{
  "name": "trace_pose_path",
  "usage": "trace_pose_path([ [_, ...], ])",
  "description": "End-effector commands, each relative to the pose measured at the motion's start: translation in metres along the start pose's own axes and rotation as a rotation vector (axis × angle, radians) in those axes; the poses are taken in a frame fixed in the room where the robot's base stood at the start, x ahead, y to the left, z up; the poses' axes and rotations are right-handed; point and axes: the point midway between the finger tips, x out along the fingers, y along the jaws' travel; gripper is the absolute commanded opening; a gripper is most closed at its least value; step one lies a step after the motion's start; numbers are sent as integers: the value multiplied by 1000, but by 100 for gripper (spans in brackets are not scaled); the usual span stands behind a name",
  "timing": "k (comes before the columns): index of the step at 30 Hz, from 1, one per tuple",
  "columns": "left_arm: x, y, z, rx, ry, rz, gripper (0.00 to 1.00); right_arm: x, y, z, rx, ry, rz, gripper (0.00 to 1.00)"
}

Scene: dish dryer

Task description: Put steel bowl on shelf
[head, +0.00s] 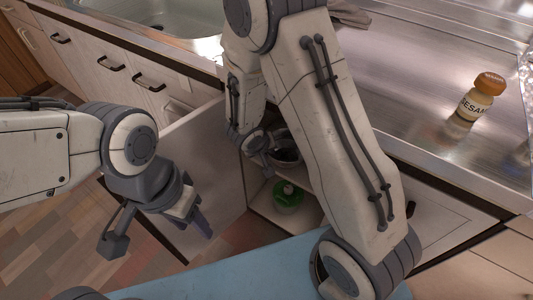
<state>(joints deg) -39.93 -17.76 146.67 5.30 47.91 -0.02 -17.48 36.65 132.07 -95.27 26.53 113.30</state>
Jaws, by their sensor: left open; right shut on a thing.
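The steel bowl (287,155) is a dark, shiny round shape inside the open under-counter cabinet, mostly hidden by my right arm. My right gripper (264,146) is at the bowl's left side, shut on it; its fingertips are largely hidden. The cabinet shelf (307,178) shows as a pale board just below the bowl. I cannot tell whether the bowl touches it. My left gripper (202,226) is open and empty, low in front of the open cabinet door, away from the bowl.
A green-topped container (288,196) stands on the cabinet floor below the shelf. The open cabinet door (200,170) is left of the opening. A sesame jar (480,98) stands on the steel counter (420,60), right of the sink (150,15). Wooden floor is clear at lower left.

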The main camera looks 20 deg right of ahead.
Motion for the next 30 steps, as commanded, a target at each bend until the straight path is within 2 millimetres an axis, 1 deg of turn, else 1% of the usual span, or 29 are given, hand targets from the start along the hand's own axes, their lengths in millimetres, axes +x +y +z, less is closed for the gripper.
trace_pose_path([
  [4,0,0,0,0,0,0,50,0,0,-1,-1,1,0,0],
  [10,7,0,0,0,0,0,50,4,-2,1,0,1,0,0],
  [11,5,0,0,0,0,0,50,2,-1,1,0,0,0,25],
  [12,5,0,0,0,0,0,50,2,-1,1,0,0,0,40],
  [13,5,0,0,0,0,0,50,2,-1,1,0,0,0,44],
  [21,4,0,0,0,0,0,50,2,-1,1,-1,0,0,44],
  [25,-2,0,0,0,0,0,50,-2,0,-1,-1,0,0,44],
  [26,-5,0,0,0,0,0,50,-5,1,-2,-2,1,0,44],
  [30,-14,1,-1,0,0,0,50,-32,0,-3,0,4,-2,44],
])
